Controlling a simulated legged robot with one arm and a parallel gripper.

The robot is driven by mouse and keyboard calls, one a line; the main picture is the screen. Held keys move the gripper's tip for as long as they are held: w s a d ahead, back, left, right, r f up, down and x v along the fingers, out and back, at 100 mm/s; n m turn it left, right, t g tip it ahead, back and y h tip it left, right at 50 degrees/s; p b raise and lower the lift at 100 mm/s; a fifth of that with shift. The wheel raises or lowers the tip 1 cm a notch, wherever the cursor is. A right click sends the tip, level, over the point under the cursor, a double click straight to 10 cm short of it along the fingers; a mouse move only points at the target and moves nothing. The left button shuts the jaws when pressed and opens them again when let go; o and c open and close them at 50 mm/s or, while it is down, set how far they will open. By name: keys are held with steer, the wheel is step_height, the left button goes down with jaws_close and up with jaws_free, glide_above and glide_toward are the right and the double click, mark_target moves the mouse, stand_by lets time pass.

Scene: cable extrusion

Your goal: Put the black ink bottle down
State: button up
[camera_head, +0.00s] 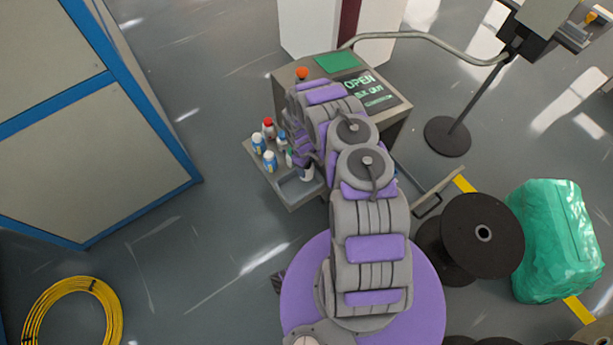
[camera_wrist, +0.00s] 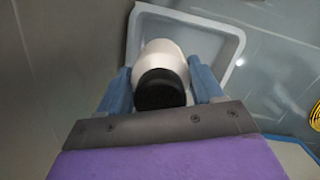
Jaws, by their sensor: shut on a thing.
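The black ink bottle (camera_wrist: 161,75), white with a black cap, is between the two blue fingers of my gripper (camera_wrist: 165,80) in the wrist view. The fingers press on its sides, and the cap faces the wrist. Beyond the bottle is a pale grey tray (camera_wrist: 218,37) with raised walls; whether the bottle touches its floor cannot be told. In the head view the bottle (camera_head: 306,173) shows small at the tray (camera_head: 297,194), partly hidden by my arm.
Several other bottles stand left of the tray on the side shelf: a red-capped one (camera_head: 268,128) and white-and-blue ones (camera_head: 270,161). A machine with an OPEN display (camera_head: 362,90) stands behind. A black spool (camera_head: 482,236) is at right.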

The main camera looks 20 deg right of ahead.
mark_target(308, 174)
steer(key=f, duration=0.3)
steer(key=shift+d+f+b, duration=0.15)
steer(key=shift+d+b, duration=0.1)
steer(key=shift+b, duration=0.05)
steer(key=shift+d+f, duration=0.2)
steer(key=shift+f, duration=0.15)
steer(key=f, duration=0.2)
steer(key=f+b, duration=0.1)
steer(key=shift+a, duration=0.25)
steer(key=shift+f, duration=0.3)
steer(key=o, duration=1)
steer(key=shift+d, duration=0.15)
steer(key=shift+o, duration=0.2)
